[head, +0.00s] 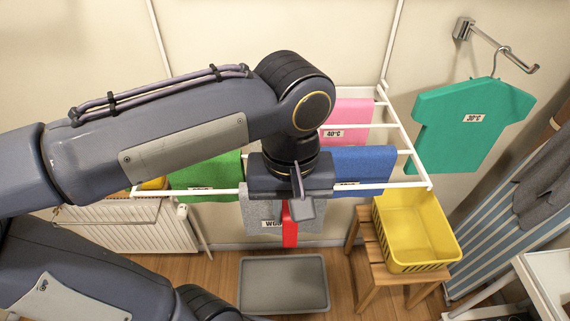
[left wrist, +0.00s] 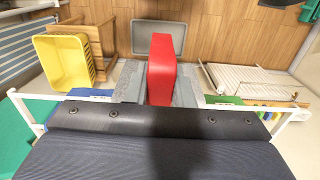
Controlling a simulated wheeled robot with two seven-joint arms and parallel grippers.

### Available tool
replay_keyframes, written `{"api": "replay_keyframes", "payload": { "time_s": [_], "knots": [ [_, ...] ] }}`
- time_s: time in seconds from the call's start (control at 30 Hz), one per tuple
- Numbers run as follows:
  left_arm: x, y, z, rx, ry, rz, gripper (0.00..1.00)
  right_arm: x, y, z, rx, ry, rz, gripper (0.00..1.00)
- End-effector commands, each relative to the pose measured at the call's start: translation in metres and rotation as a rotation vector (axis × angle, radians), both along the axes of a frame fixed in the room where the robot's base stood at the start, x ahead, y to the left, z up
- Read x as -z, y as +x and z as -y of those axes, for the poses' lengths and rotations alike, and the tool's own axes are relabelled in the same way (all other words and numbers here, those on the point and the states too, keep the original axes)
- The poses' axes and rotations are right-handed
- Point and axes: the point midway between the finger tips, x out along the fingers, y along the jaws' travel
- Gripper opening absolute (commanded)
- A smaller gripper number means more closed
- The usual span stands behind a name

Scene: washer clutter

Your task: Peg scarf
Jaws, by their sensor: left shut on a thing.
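A grey scarf (head: 262,212) with a partly hidden wool label hangs over the front bar of the white drying rack (head: 405,140), between a green cloth and a blue cloth. My left gripper (head: 293,208) is over the front bar, in front of the scarf, pointing down. It is shut on a red peg (head: 290,232). The red peg also shows in the left wrist view (left wrist: 161,68), between the grey fingers. My gripper hides part of the scarf and the bar, so I cannot tell whether the peg touches the scarf. My right gripper is out of view.
A green cloth (head: 205,174), a blue cloth (head: 365,168) and a pink cloth (head: 346,120) hang on the rack. A yellow basket (head: 410,225) stands on a wooden stool at right. A grey tray (head: 284,284) lies on the floor. A teal shirt (head: 465,130) hangs on the wall.

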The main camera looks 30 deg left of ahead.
Motion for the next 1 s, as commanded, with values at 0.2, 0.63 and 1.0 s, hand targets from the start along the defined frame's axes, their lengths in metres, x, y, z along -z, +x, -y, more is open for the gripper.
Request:
{"api": "replay_keyframes", "payload": {
  "time_s": [0.2, 0.63, 1.0],
  "knots": [
    [-0.009, -0.012, 0.0, -0.019, -0.001, -0.002, 0.07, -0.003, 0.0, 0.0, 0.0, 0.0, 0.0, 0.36],
    [-0.008, -0.006, -0.002, -0.017, 0.001, -0.002, 0.07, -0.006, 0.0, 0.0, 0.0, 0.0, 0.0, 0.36],
    [-0.009, 0.019, -0.018, -0.018, 0.0, -0.002, 0.07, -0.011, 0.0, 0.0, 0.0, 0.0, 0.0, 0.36]
  ]
}}
